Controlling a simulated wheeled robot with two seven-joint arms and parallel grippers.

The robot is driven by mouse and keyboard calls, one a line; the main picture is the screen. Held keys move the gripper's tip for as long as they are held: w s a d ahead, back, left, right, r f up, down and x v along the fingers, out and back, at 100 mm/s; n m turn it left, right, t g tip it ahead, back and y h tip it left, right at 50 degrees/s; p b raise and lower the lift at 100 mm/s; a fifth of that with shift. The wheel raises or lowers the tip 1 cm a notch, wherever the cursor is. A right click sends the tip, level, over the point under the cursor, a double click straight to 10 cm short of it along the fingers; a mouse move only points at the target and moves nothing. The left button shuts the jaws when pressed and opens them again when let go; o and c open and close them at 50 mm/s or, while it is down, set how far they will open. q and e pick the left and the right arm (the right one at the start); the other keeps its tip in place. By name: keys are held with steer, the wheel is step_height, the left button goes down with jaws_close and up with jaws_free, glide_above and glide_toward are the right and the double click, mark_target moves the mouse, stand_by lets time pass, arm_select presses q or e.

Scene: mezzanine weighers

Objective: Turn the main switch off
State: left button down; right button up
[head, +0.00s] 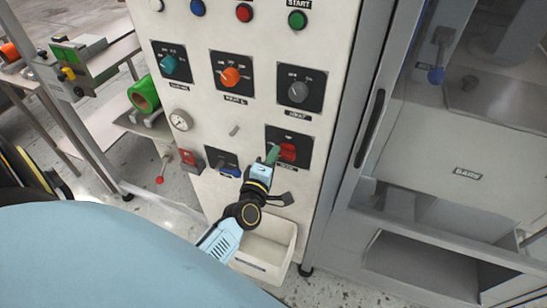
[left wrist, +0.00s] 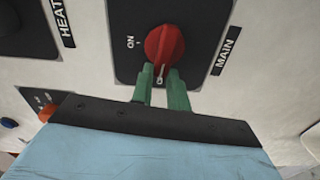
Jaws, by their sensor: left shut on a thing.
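The main switch is a red rotary knob (head: 288,151) on a black plate, low on the white panel. In the left wrist view the red knob (left wrist: 165,45) stands beside the word "ON", with "MAIN" on a label to the right. A small white mark on the knob faces down between the fingers there, away from "ON". My left gripper (head: 273,154) has green fingers at the knob's left side in the head view. In the left wrist view my left gripper (left wrist: 161,88) is shut on the knob's lower part. Any "OFF" word is not visible. My right gripper is not in view.
A white bin (head: 268,247) is below. A glazed cabinet with a dark handle (head: 369,129) stands right.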

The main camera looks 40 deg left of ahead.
arm_select(q)
steer(key=shift+f+n, duration=0.2)
steer(key=shift+n, duration=0.4)
steer(key=c, duration=1.4)
jaws_free()
steer(key=shift+o, duration=0.2)
steer(key=shift+s, duration=0.1)
steer(key=b+v, duration=0.1)
steer(key=v, duration=1.2)
steer(key=shift+d, duration=0.1)
